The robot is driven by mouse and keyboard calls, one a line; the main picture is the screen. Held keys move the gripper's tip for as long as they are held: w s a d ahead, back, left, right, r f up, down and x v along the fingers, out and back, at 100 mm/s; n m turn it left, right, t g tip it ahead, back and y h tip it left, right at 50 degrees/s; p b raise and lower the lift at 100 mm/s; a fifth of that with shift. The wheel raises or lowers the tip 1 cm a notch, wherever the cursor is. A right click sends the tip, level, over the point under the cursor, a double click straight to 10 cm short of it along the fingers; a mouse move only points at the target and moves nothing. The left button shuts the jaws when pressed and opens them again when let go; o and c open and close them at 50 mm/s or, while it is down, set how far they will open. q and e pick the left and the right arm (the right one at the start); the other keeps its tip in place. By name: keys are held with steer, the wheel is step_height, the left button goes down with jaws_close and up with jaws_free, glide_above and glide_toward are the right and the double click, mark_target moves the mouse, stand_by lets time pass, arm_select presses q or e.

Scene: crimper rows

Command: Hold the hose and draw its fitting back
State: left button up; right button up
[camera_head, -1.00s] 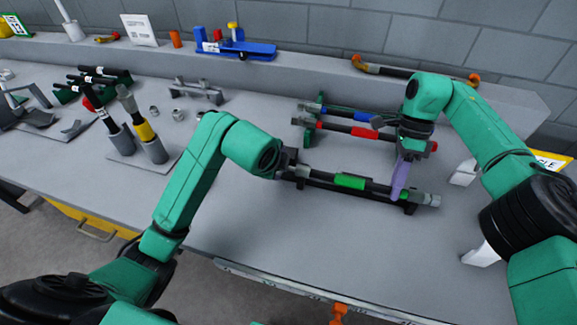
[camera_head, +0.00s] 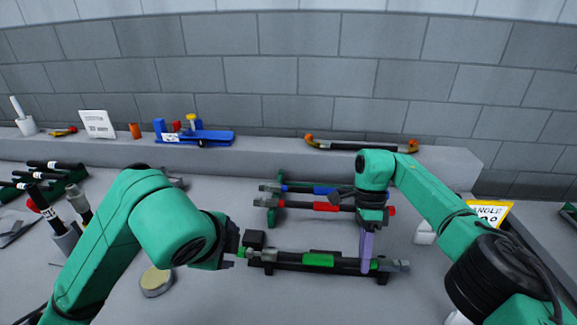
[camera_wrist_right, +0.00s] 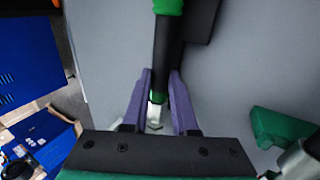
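The hose with a green band (camera_head: 318,260) lies along a dark cradle (camera_head: 300,268) near the front of the bench. Metal fittings show at its left end and right end (camera_head: 396,265). My right gripper (camera_head: 367,262) reaches down over the hose, right of the green band. In the right wrist view its purple fingers (camera_wrist_right: 160,85) lie close against both sides of the black hose (camera_wrist_right: 165,45), with a pale metal fitting (camera_wrist_right: 154,115) between them. My left gripper (camera_head: 236,258) is at the hose's left end. Its fingers are mostly hidden, so its opening and contact are unclear.
Two hoses, with a blue band (camera_head: 325,190) and a red band (camera_head: 325,206), lie in a rack just behind. A round tan-topped item (camera_head: 156,282) stands below my left arm. A raised ledge (camera_head: 270,155) with a blue fixture (camera_head: 200,137) runs along the back.

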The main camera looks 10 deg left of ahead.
steer(key=o, duration=0.5)
steer(key=shift+s+f, duration=0.1)
steer(key=shift+s, duration=0.35)
steer(key=shift+s+r, duration=0.3)
steer(key=shift+s, duration=0.05)
steer(key=shift+w+f, duration=0.1)
steer(key=shift+w, duration=0.2)
arm_select(q)
steer(key=shift+s+r, duration=0.15)
steer(key=shift+s, duration=0.15)
steer(key=shift+s+r, duration=0.1)
